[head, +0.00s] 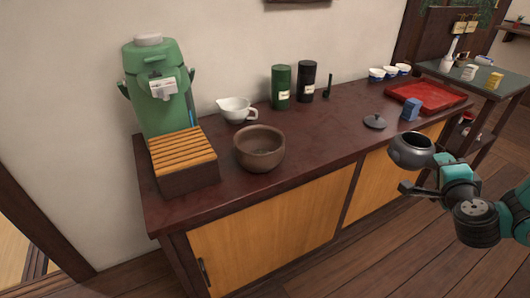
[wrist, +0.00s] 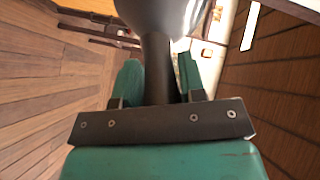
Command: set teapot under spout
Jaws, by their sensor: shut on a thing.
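The teapot (head: 411,150) is a dark, round, lidless pot with an open top. My gripper (head: 437,168) is shut on its side handle and holds it in the air off the front right of the cabinet. In the wrist view the dark handle (wrist: 158,70) runs up between the two green fingers of my gripper (wrist: 158,85). The green dispenser (head: 155,90) stands at the cabinet's left end, with its spout (head: 163,88) facing front. A slatted wooden stand (head: 183,152) sits below the spout with nothing on it. A dark lid (head: 375,122) lies on the cabinet top.
A brown bowl (head: 259,150) stands right of the slatted stand, with a white pouring cup (head: 236,111) behind it. Green (head: 281,87) and black (head: 307,82) canisters, a blue block (head: 410,108) and a red tray (head: 428,97) are farther right. The cabinet top's front middle (head: 315,140) is clear.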

